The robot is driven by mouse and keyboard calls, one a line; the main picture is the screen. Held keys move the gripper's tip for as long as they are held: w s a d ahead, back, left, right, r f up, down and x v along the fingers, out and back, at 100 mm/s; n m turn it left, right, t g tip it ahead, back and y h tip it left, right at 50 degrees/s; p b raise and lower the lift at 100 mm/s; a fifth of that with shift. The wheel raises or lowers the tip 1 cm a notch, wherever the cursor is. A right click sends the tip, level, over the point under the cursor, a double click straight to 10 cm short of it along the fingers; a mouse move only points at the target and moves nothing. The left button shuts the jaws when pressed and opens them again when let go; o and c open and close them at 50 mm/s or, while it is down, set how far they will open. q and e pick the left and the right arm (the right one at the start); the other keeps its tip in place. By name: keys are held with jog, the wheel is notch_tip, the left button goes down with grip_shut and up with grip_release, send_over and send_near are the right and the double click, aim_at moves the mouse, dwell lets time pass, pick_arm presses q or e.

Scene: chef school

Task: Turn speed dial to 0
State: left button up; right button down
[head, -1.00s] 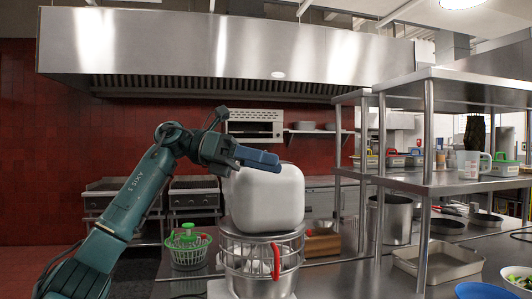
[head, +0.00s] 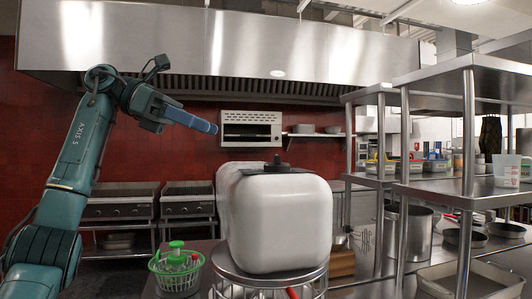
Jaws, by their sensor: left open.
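A large white mixer (head: 282,222) with a rounded body stands in the middle foreground of the head view. A black knob-like part (head: 277,165) sticks up from its top; I cannot tell whether it is the speed dial or how it is set. The mixer's metal rim and wire guard (head: 222,290) show at the bottom, with a bit of a red handle. My left gripper (head: 212,128), with blue fingers, is open and empty, up and to the left of the mixer, apart from it. My right gripper is out of view.
A green and white salad spinner (head: 177,268) stands left of the mixer. Steel shelving (head: 432,190) with pots and containers fills the right side. Stoves (head: 118,205) and a range hood (head: 270,40) are behind. The space above the mixer is clear.

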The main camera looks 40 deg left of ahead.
aim_at(270, 164)
pick_arm(q)
jog(key=b+x, duration=0.1)
jog(key=x, duration=1.2)
jog(key=shift+s+d, duration=0.15)
jog(key=shift+d, duration=0.05)
jog(key=c, duration=1)
jog(key=shift+s, duration=0.1)
jog(key=n+t+y, duration=0.2)
jog(key=n+y, duration=0.1)
jog(key=n+t+y, duration=0.1)
jog(key=n+y, duration=0.1)
jog(key=shift+s+d+t, duration=0.25)
jog(key=shift+d+t, duration=0.15)
jog(key=n+y, duration=0.1)
jog(key=n+t+y+p, duration=0.1)
jog(key=n+y, duration=0.3)
jog(key=shift+d+t+p, duration=0.3)
jog(key=shift+d+p, duration=0.05)
jog(key=shift+n+y, duration=0.3)
jog(key=shift+y, duration=0.1)
